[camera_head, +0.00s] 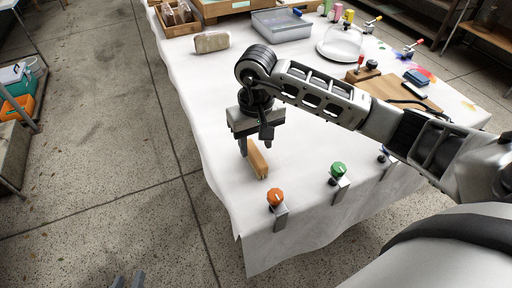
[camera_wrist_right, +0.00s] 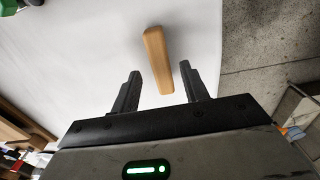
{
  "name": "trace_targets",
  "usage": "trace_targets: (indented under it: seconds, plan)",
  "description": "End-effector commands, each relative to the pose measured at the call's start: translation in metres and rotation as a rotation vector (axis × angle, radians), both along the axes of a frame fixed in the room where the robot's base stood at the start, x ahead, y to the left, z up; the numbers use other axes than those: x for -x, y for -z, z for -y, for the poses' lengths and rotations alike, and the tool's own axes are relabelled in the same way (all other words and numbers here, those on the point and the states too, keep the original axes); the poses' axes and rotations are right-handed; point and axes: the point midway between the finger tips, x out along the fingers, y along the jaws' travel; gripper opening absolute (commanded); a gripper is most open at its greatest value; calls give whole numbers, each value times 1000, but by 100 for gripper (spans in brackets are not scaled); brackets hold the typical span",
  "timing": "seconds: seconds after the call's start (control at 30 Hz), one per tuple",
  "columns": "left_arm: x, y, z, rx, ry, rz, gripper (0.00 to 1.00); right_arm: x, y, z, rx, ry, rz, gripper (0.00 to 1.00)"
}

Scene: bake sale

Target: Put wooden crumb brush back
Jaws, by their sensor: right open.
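The wooden crumb brush (camera_head: 260,161) lies on the white-clothed table near its left front corner. It also shows in the right wrist view (camera_wrist_right: 158,58) as a light wooden block, its near end between the fingers. My right gripper (camera_head: 253,148) is open around or just above the brush, pointing down, with a gap on both sides of it. In the wrist view my right fingers (camera_wrist_right: 160,74) look apart and empty. Any bristles are hidden.
Clamps with an orange knob (camera_head: 275,197) and a green knob (camera_head: 339,169) sit on the table's front edge. A wooden board (camera_head: 398,90), a clear dome (camera_head: 341,43), a lidded plastic box (camera_head: 281,25) and a bread-like loaf (camera_head: 211,42) stand further back.

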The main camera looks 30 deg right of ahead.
Motion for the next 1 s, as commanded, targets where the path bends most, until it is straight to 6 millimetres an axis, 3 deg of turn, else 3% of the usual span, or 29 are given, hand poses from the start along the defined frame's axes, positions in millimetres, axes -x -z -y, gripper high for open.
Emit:
trace_targets:
  seconds: [0.2,0.4,0.6,1.0]
  plan:
    - [0,3,0,2,0,-1,30,-1,-51,1,2,-1,6,45]
    - [-2,3,0,5,-1,4,30,-1,-83,0,0,0,3,45]
    - [-4,1,0,6,0,11,30,0,-95,0,0,0,0,45]
    - [-5,0,0,7,0,13,30,0,-95,0,0,0,-1,45]
